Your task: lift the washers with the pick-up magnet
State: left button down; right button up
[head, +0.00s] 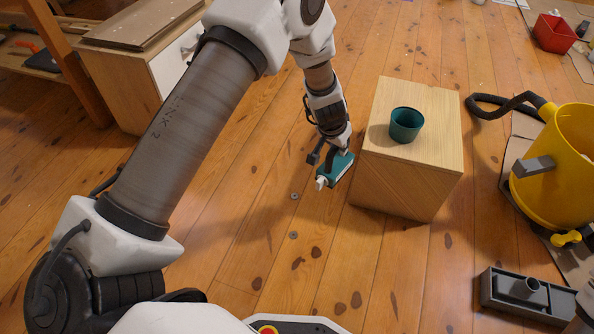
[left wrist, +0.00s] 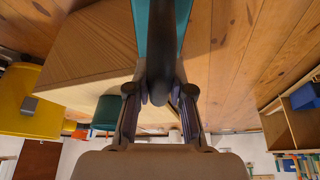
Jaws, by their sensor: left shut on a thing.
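My left gripper (head: 329,157) is shut on the pick-up magnet (head: 341,168), a teal block with a dark handle and a white end, held beside the left face of a wooden box. In the left wrist view the fingers (left wrist: 160,98) close on the dark handle of the magnet (left wrist: 166,40), with teal showing on both sides. Two small grey washers lie apart on the plank floor, one washer (head: 294,196) just left of the magnet and another washer (head: 293,235) nearer to me. I cannot see a washer on the magnet. My right gripper is not in view.
A teal cup (head: 406,124) stands on the wooden box (head: 433,100). A yellow bucket (head: 560,170) with a black hose and a grey tray (head: 500,290) are at right. A red bin (head: 554,34) is far right. The floor around the washers is clear.

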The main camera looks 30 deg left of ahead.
pick_arm(q)
jog(key=a+f+b, duration=0.4)
jog(key=a+f, duration=1)
jog(key=f, duration=0.2)
jog(key=shift+a+f+m, duration=0.2)
jog(key=shift+f+m, duration=0.1)
jog(key=shift+f, duration=0.1)
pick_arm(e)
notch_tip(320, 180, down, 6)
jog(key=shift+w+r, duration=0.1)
pick_arm(q)
jog(key=shift+w, duration=0.1)
notch_tip(320, 180, down, 7)
jog(key=b, duration=0.8)
jog(key=shift+r, duration=0.2)
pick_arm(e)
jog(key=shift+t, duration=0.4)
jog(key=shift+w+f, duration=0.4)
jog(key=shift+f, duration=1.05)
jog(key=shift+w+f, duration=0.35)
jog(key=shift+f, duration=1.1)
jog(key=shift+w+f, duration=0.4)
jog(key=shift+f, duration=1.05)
pick_arm(q)
notch_tip(320, 180, up, 6)
jog(key=p, duration=0.4)
jog(key=shift+p, duration=0.4)
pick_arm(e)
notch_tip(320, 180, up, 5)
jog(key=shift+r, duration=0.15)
